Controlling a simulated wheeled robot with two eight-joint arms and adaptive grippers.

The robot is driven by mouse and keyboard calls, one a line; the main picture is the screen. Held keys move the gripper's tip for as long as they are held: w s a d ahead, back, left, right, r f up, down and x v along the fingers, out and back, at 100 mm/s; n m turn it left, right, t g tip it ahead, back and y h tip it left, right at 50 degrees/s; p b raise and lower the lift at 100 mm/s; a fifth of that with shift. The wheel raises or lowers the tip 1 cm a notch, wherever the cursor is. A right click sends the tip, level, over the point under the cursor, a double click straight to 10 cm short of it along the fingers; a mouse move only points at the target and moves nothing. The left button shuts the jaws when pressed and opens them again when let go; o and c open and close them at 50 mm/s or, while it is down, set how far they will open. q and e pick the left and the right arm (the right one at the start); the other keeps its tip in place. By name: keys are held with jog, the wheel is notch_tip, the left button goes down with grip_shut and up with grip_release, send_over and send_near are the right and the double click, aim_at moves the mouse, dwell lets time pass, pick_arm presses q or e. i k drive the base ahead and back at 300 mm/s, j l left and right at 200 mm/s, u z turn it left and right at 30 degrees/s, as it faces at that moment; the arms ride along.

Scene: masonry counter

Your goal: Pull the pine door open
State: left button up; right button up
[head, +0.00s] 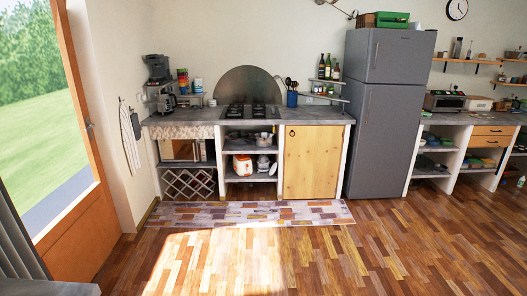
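The pine door (311,165) is a pale yellow wooden panel at the right end of the masonry counter (180,117). It looks shut, flush with the counter front. A small dark round knob or ring shows near its upper left corner. Open shelves lie directly left of it and the grey fridge (385,125) stands to its right. Neither of my grippers shows in the head view.
A patchwork rug (250,213) lies on the wood floor along the counter. The floor in front is clear. A glazed wooden door (85,235) stands at the left. A cooktop, bottles and a blue utensil pot (292,99) are on the countertop.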

aim_at(312, 153)
jog(key=i, duration=2.5)
jog(key=i+z, duration=0.25)
jog(key=i, duration=0.25)
jog(key=i+j+z, duration=0.25)
jog(key=i, duration=0.3)
jog(key=i+j+z, duration=0.25)
jog(key=i, duration=0.25)
jog(key=i+j+z, duration=0.2)
jog(key=i, duration=0.25)
jog(key=i+j+z, duration=0.1)
jog(key=i, duration=0.2)
jog(key=i+j, duration=0.2)
jog(key=i+z, duration=0.05)
jog(key=i, duration=0.1)
